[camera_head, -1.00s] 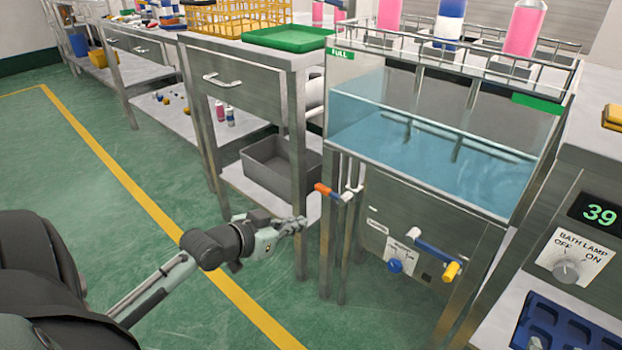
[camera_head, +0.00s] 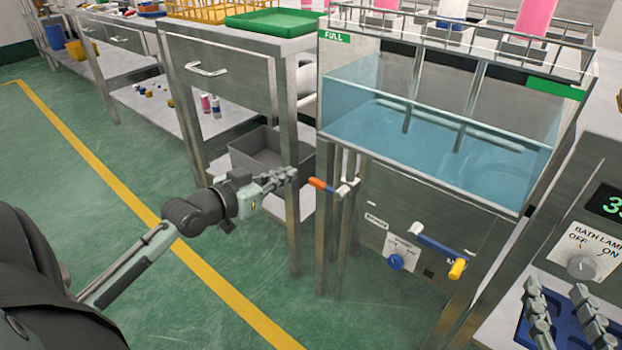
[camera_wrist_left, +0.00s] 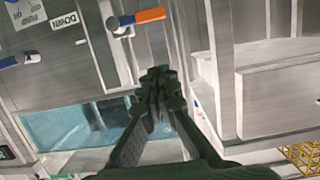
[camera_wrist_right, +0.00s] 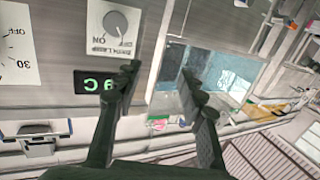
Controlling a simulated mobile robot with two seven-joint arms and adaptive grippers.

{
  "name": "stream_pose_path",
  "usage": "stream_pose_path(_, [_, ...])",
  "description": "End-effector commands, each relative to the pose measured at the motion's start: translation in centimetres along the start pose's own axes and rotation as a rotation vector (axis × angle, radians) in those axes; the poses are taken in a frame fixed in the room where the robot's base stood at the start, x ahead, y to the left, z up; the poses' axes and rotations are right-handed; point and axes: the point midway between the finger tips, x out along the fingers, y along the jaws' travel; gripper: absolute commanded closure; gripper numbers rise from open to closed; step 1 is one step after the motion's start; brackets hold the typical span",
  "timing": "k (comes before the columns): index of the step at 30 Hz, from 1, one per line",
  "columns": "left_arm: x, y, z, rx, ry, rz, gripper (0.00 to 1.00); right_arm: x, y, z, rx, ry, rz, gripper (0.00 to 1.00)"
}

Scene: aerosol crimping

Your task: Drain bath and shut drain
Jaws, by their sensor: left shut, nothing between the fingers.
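The bath (camera_head: 349,68) is a glass-walled tank holding blue water (camera_head: 430,155), its surface below the green FULL mark (camera_head: 335,37). Under its left front corner is a lever with an orange and blue grip (camera_head: 322,185); the orange end also shows in the left wrist view (camera_wrist_left: 150,15). A second lever, blue with a yellow end (camera_head: 438,250), is on the front panel to the right. My left gripper (camera_head: 289,175) is shut and empty, just left of the orange grip and apart from it. My right gripper (camera_head: 564,318) is open and empty at the lower right.
The bath lamp switch (camera_head: 582,266) is on the right counter, above a blue tray (camera_head: 566,330). A grey bin (camera_head: 262,152) stands on the left shelf. The floor left of the bath is clear.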

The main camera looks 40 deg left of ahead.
Motion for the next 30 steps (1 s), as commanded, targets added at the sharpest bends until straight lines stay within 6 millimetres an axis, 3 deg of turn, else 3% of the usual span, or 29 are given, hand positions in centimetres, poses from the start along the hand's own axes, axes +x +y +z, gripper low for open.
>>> stream_pose_path(13, [9.2,0.0,-0.1,-0.002,0.004,0.0,1.0,-0.6,-2.2,-5.3,0.044,0.268,-0.044,0.6])
stream_pose_path(19, [9.6,0.1,2.3,0.0,-0.002,0.001,1.0,-1.8,-3.1,-8.3,0.073,0.421,-0.064,0.6])
stream_pose_path(24, [9.9,0.1,3.7,-0.001,0.0,0.002,1.0,-2.1,-2.8,-9.4,0.072,0.493,-0.058,0.6])
stream_pose_path(30, [9.9,0.1,3.9,0.0,0.0,0.002,1.0,-2.2,-2.8,-9.7,0.071,0.512,-0.057,0.6])
